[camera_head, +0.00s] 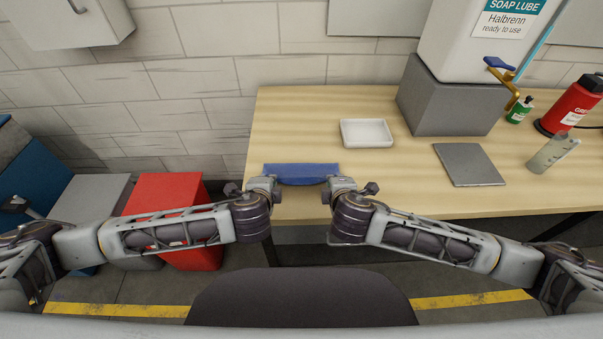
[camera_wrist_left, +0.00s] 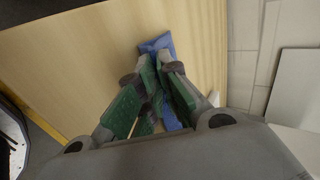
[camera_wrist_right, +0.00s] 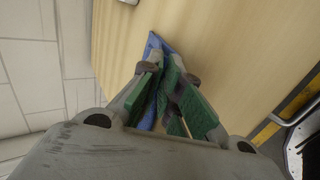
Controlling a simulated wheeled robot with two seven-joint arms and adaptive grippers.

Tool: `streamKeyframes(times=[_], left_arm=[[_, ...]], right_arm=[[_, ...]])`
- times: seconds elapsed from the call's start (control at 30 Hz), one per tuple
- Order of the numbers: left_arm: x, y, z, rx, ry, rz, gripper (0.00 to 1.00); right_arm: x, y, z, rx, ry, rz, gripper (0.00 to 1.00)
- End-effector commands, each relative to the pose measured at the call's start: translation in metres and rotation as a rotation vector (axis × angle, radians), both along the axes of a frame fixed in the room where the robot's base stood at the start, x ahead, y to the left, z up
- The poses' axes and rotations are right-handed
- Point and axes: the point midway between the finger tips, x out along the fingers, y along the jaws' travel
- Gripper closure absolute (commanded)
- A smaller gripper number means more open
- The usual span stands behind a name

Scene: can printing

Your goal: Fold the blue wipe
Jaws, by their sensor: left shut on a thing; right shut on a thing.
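The blue wipe (camera_head: 301,173) is at the front left part of the wooden table, stretched between my two grippers. Its far edge looks straight and its near edge curves. My left gripper (camera_head: 268,183) is shut on its left end. My right gripper (camera_head: 338,184) is shut on its right end. In the left wrist view the wipe (camera_wrist_left: 158,44) shows between and beyond the left fingers (camera_wrist_left: 157,75). In the right wrist view the wipe (camera_wrist_right: 156,44) shows beyond the right fingers (camera_wrist_right: 163,75). The fingers hide the gripped ends. I cannot tell whether the wipe touches the table.
A white tray (camera_head: 366,133) stands on the wooden table (camera_head: 300,110) behind the wipe. A grey plate (camera_head: 468,164), a clear bottle (camera_head: 553,154), a green bottle (camera_head: 520,110) and a red canister (camera_head: 570,106) are to the right. A grey block (camera_head: 447,105) carries the soap lube container (camera_head: 470,45).

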Motion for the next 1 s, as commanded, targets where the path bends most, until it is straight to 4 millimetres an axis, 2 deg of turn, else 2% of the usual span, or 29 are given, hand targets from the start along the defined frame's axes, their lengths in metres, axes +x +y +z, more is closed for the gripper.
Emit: streamKeyframes(times=[0.27, 0.3, 0.53, 0.83, 1.0], left_arm=[[0.000, 0.000, 0.000, 0.000, -0.002, 0.000, 1.00], [0.000, 0.000, 0.000, 0.000, -0.002, 0.000, 0.89], [0.000, 0.000, 0.000, 0.000, -0.001, 0.000, 0.61], [0.000, 0.000, 0.001, 0.000, -0.001, 0.000, 0.61], [-0.003, 0.000, 0.011, -0.002, -0.001, 0.000, 0.61]], right_arm=[[0.000, 0.000, 0.000, 0.000, -0.001, 0.000, 1.00], [0.000, 0.000, 0.000, 0.000, -0.001, 0.000, 0.89], [0.000, 0.000, 0.000, 0.000, -0.001, 0.000, 0.61], [0.000, 0.000, 0.001, 0.000, -0.001, 0.000, 0.61], [-0.003, 0.000, 0.011, 0.002, -0.002, 0.000, 0.61]])
